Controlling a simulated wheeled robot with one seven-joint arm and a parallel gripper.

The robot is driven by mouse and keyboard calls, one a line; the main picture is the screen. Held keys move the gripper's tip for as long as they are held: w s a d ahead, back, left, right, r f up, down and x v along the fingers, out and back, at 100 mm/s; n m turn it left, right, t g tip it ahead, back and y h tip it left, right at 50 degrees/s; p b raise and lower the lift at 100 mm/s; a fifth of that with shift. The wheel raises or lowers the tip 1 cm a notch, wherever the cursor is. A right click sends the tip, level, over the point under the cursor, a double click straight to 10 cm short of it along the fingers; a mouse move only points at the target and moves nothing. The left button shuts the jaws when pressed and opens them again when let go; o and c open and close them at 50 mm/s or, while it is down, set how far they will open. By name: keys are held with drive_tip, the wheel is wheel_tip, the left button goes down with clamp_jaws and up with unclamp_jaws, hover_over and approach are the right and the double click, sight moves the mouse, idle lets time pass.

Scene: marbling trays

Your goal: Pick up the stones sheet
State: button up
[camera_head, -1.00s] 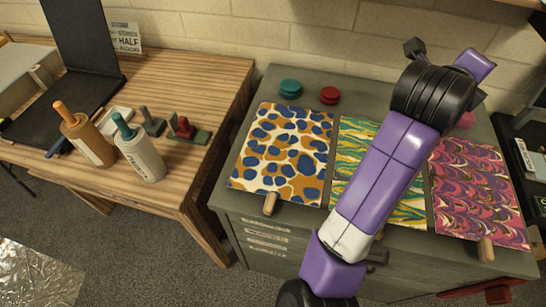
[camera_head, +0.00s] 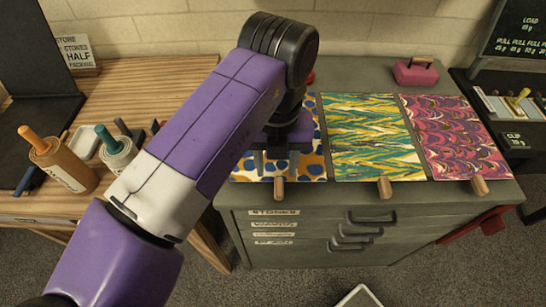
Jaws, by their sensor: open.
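The stones sheet (camera_head: 310,168), cream with blue and orange blotches, lies flat at the left of the grey cabinet top. A wooden peg handle (camera_head: 278,188) shows at its front edge. My purple arm and black wrist hide much of the sheet. My gripper (camera_head: 276,165) is open, with its fingers pointing down over the front part of the sheet, just behind the peg. I cannot tell whether the fingertips touch the sheet.
A green-yellow wavy sheet (camera_head: 370,140) and a pink-purple swirled sheet (camera_head: 455,138) lie to the right, each with a peg. A pink box (camera_head: 415,74) stands behind.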

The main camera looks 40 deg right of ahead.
sight(279, 184)
drive_tip(key=f, duration=0.6)
drive_tip(key=shift+s+d+f, duration=0.2)
drive_tip(key=shift+s+d, duration=0.05)
clamp_jaws()
